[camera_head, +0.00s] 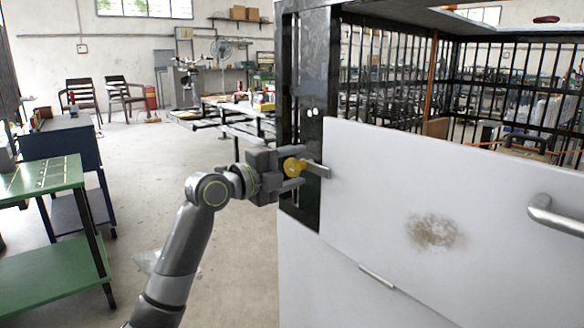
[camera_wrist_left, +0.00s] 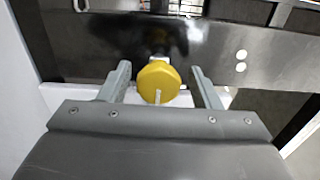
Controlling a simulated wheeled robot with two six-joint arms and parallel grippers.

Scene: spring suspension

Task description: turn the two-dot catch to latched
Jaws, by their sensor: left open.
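The two-dot catch has a yellow knob (camera_head: 293,167) on the dark post (camera_head: 309,75), beside the left edge of the white panel (camera_head: 420,200). Two white dots (camera_head: 312,112) mark the post above it, and they show right of the knob in the left wrist view (camera_wrist_left: 241,60). My left gripper (camera_head: 302,175) is open, with one finger above the knob and one below. In the left wrist view the knob (camera_wrist_left: 158,82) sits between the fingers, with a gap on each side. A pale line on it points toward the bottom of that picture. The right gripper is out of view.
A metal handle (camera_head: 553,216) sticks out from the white panel at the right. A cage of dark bars (camera_head: 500,90) stands behind the panel. A green table (camera_head: 50,262) stands at the left. The floor between the table and the panel is largely clear.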

